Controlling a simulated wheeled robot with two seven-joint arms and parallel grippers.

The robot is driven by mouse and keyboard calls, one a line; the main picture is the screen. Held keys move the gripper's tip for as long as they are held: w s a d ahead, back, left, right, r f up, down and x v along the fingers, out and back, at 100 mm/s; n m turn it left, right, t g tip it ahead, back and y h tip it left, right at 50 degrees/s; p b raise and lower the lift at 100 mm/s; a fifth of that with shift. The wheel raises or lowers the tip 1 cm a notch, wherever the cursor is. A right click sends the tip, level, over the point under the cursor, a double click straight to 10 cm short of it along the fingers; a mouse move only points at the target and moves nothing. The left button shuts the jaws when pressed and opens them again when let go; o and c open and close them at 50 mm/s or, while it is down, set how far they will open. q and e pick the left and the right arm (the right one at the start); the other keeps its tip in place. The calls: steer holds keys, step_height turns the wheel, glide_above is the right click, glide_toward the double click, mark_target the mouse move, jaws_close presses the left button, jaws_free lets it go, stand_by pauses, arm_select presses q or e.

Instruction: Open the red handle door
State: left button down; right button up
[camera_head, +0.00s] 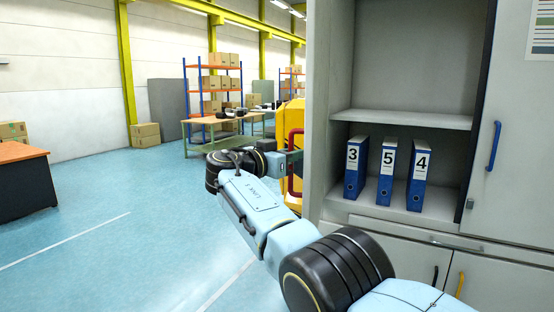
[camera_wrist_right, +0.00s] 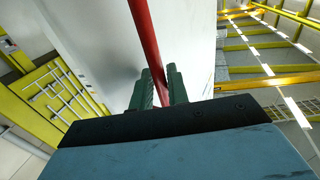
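The red handle (camera_head: 291,182) sticks out at the left of a pale grey upright panel (camera_head: 327,90), which stands at the left side of the cabinet's open shelves. In the right wrist view the red bar (camera_wrist_right: 145,35) runs down between the two green fingers of my right gripper (camera_wrist_right: 162,88). The fingers sit close on both sides of the bar, and the gripper looks shut on it. In the head view my right gripper (camera_head: 292,158) is small, and my own arm partly hides the handle's surroundings. My left gripper is not in view.
Blue binders (camera_head: 386,171) stand on the shelf. A closed door with a blue handle (camera_head: 494,146) is at the right. Lower doors have black and yellow handles (camera_head: 460,284). A yellow object (camera_head: 283,125) stands behind my gripper.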

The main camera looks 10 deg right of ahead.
steer(key=b+v, duration=0.2)
steer(key=v, duration=1.1)
steer(key=shift+b, duration=0.35)
steer(key=shift+c, duration=0.2)
